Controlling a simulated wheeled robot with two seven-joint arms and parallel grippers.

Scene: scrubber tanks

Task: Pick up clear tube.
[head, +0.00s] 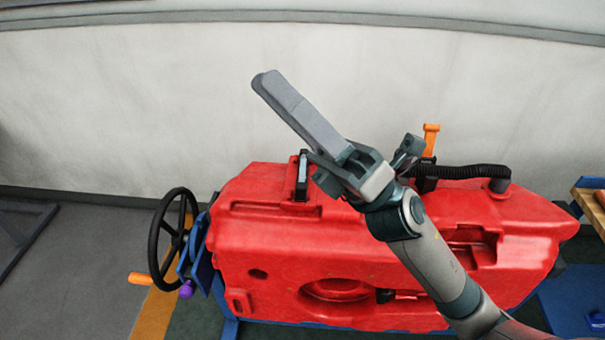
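No clear tube can be made out in the head view; part of the red tank is hidden behind my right arm. My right gripper (338,114) is raised in front of the red tank (275,245). One long grey finger points up and left across the pale wall, and the other finger is apart from it on the right, seen nearly end-on. The gripper looks open, with nothing visible between its fingers. My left gripper is not in view.
A black ribbed hose (460,172) runs along the tank's top right, near an orange handle (431,138). A black handwheel (157,240) stands at the tank's left end. A wooden-topped bench (590,204) is at the right edge. Floor at the left is mostly clear.

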